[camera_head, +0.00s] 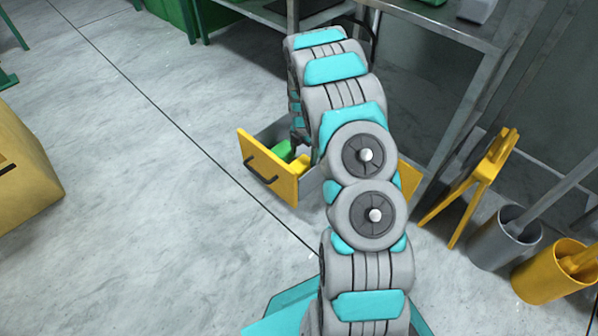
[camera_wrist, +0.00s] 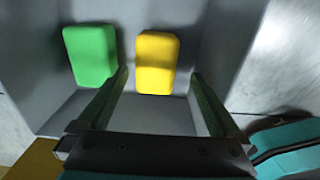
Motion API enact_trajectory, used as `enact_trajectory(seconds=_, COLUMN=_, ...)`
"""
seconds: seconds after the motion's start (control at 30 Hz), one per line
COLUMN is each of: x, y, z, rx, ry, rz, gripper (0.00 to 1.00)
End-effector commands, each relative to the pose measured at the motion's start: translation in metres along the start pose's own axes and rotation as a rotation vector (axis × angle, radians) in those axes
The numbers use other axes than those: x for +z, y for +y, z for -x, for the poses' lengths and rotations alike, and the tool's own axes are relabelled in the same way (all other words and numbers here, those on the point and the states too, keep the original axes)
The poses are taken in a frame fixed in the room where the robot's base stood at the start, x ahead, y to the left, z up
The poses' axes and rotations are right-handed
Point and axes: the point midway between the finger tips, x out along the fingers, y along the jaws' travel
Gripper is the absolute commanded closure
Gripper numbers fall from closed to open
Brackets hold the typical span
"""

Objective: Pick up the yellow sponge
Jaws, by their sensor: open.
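The yellow sponge (camera_wrist: 157,62) lies flat on the grey floor of a pulled-out drawer (camera_wrist: 155,112). My gripper (camera_wrist: 160,76) is open above the drawer, its two fingers on either side of the near part of the sponge in the wrist view. I cannot tell how far above the sponge the fingertips are. The left finger appears close to the sponge's left edge, with a wider gap on the right. In the head view the sponge (camera_head: 291,170) shows partly, behind the yellow drawer front (camera_head: 266,168).
A green sponge (camera_wrist: 91,54) lies left of the yellow one in the drawer; the drawer walls stand close around. A metal table (camera_head: 440,22) stands behind. A yellow folding stand (camera_head: 484,178), a grey bucket (camera_head: 503,241) and a yellow bucket (camera_head: 549,275) stand right.

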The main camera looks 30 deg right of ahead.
Motion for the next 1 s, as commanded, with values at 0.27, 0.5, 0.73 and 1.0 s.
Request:
enact_trajectory(seconds=0.27, x=-0.001, y=0.001, z=-0.026, rx=0.001, ry=-0.001, rz=-0.001, gripper=0.00)
enact_trajectory(seconds=0.5, x=-0.006, y=0.005, z=-0.056, rx=0.000, ry=0.000, rz=-0.001, gripper=0.00)
enact_trajectory(seconds=0.73, x=-0.006, y=0.006, z=-0.073, rx=0.002, ry=-0.001, rz=-0.001, gripper=0.00)
enact_trajectory(seconds=1.0, x=-0.006, y=0.006, z=-0.072, rx=0.002, ry=-0.001, rz=-0.002, gripper=0.14)
